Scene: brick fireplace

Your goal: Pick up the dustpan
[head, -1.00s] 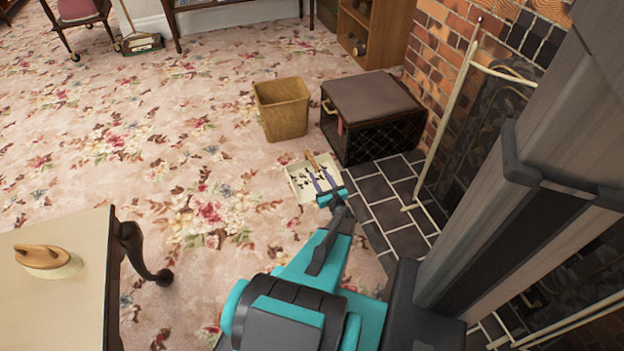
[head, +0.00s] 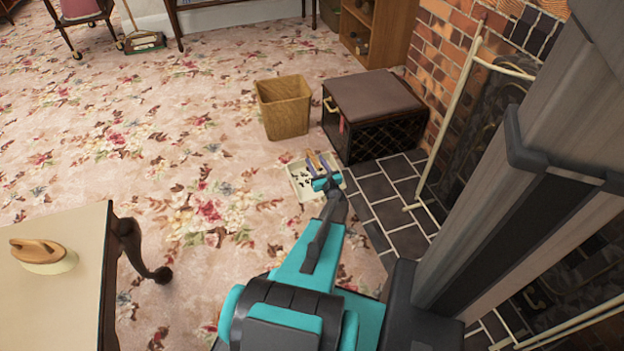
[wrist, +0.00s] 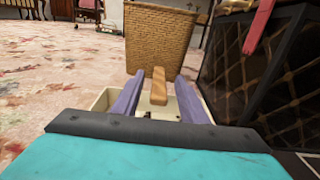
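The dustpan (head: 302,179) is a cream pan with dark bits in it and a wooden handle (head: 313,159). It lies on the carpet at the edge of the dark hearth tiles. My gripper (head: 315,168) is over the pan, and its purple fingers are apart. In the wrist view, the wooden handle (wrist: 159,87) shows between the two fingers of my gripper (wrist: 158,92), with gaps on both sides. Part of the dustpan (wrist: 103,101) is hidden behind my gripper body.
A wicker basket (head: 284,108) stands just beyond the dustpan. A dark box with a brown top (head: 372,97) is to its right on the hearth tiles (head: 375,188). A table (head: 62,300) with a brush is at lower left. Open carpet lies left.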

